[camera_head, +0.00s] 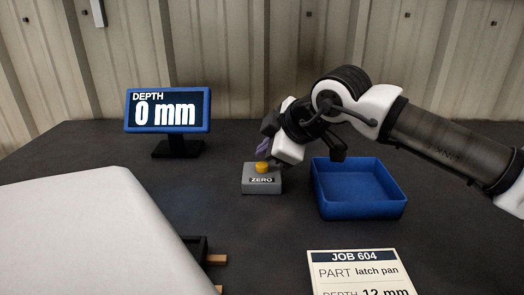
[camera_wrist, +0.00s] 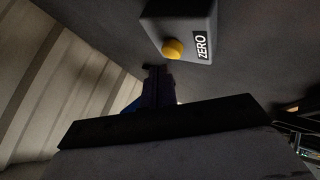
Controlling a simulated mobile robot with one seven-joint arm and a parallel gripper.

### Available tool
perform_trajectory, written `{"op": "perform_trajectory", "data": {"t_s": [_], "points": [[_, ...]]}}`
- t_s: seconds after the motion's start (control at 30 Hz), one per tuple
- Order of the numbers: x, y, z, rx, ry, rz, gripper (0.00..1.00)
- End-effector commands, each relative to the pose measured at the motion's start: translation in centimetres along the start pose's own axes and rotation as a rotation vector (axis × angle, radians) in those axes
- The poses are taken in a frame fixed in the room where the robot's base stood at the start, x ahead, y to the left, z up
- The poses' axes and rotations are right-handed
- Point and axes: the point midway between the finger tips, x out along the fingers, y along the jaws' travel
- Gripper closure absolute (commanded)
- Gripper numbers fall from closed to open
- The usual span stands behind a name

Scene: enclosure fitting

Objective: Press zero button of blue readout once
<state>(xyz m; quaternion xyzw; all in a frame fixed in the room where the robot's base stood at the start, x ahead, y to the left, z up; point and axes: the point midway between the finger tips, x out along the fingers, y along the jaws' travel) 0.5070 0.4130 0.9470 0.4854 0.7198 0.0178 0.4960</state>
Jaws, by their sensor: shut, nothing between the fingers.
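The blue-framed readout (camera_head: 168,110) stands on a black foot at the back left of the table and reads "DEPTH 0 mm". A grey box labelled ZERO (camera_head: 262,180) sits on the table to the readout's right, with a yellow button (camera_head: 262,167) on top. My gripper (camera_head: 264,148) is shut and empty, just above and behind the button in the head view. In the wrist view the box (camera_wrist: 185,25) and its yellow button (camera_wrist: 173,49) show near the top, beyond the dark fingers (camera_wrist: 157,75). I cannot tell whether the fingertips touch the button.
An empty blue tray (camera_head: 360,212) stands right of the ZERO box. A white card (camera_head: 360,272) headed JOB 604 is at the front, giving latch pan and 12 mm. A large pale panel (camera_head: 95,240) fills the front left. A corrugated wall (camera_head: 230,50) stands behind.

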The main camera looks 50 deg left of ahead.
Motion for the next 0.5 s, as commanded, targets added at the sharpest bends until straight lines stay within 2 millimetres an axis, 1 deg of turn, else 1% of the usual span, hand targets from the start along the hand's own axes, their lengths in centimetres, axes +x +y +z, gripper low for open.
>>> {"op": "perform_trajectory", "data": {"t_s": [0.27,0.5], "points": [[-0.3,0.3,-0.2,-0.001,0.0,0.001,1.0],[-1.9,1.4,-1.4,-0.002,-0.001,0.001,1.0]]}}
